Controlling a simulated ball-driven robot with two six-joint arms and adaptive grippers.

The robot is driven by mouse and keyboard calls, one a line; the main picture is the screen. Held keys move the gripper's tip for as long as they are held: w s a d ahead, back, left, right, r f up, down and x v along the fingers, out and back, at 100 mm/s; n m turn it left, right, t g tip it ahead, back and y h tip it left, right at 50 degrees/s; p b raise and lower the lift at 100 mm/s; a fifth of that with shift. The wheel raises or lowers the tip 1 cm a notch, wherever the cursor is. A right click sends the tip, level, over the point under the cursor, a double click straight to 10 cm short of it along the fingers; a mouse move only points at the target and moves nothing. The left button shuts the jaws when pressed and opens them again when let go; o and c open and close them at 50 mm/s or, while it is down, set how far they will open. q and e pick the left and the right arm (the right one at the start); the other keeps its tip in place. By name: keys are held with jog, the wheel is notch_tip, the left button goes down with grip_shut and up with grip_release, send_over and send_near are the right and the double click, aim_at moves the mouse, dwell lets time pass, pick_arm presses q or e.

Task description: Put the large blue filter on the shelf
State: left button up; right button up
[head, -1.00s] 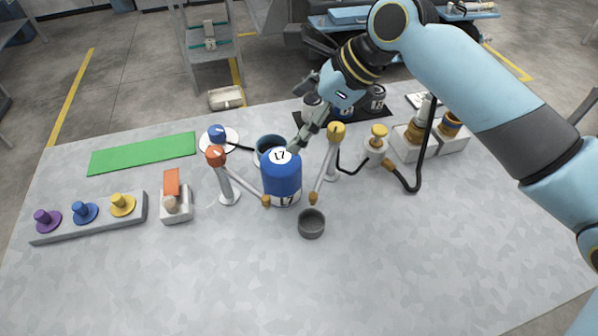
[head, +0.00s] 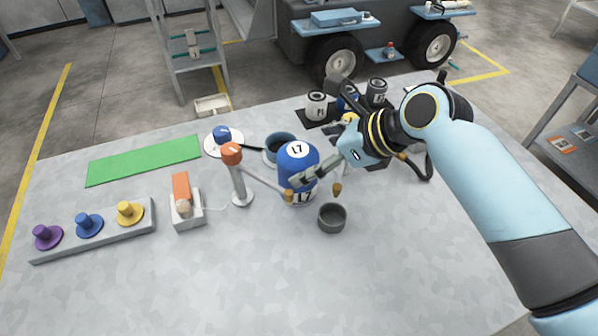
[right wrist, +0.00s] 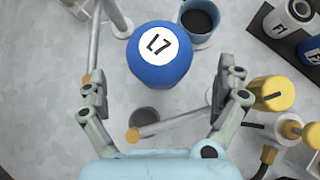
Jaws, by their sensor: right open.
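In the right wrist view the filter (right wrist: 160,62) lies ahead between the spread fingers, with gaps on both sides. Light-blue shelves (head: 344,22) are on the dark cart behind the table; I cannot tell which shelf is meant. My left gripper is not in view.
An orange-topped post (head: 237,175) stands left of the filter. A grey cup (head: 332,218) sits in front, and a blue-grey cup (head: 280,146) behind. Several cans stand on a black mat (head: 318,119) at the back. The table's front is clear.

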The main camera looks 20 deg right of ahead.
jog(key=x, duration=0.5)
jog(key=shift+w+a+f+b, duration=0.15)
jog(key=shift+w+f+b, duration=0.05)
jog(key=shift+b, duration=0.1)
jog(key=c, duration=1.6)
jog(key=shift+r, duration=0.1)
jog(key=shift+c, duration=0.2)
